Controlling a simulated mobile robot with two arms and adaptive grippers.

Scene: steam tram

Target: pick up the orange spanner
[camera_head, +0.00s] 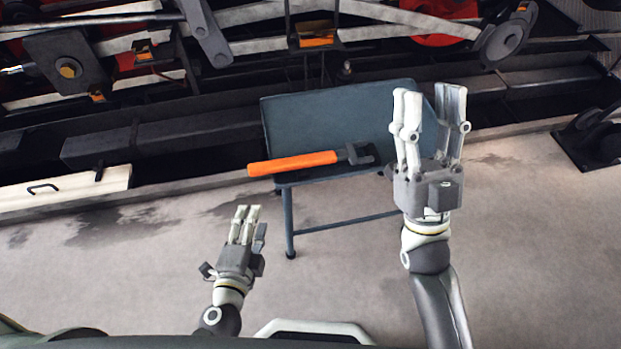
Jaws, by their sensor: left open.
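The orange spanner (295,164) lies along the near edge of a small blue-grey table (330,118). Its dark jaw end is to the right, and its orange handle sticks out past the table's left edge. My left gripper (246,208) is open and empty, below and left of the spanner in the picture, apart from it. My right gripper (430,94) has its fingers apart with nothing between them. It shows in front of the table's right end, to the right of the spanner, and hides part of the tabletop.
Behind the table run the tram's dark frame (160,135), rods and red wheels. A pale box with a black handle (65,190) lies at the left. A dark metal bracket (595,140) stands at the right. The grey floor (540,230) in front is clear.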

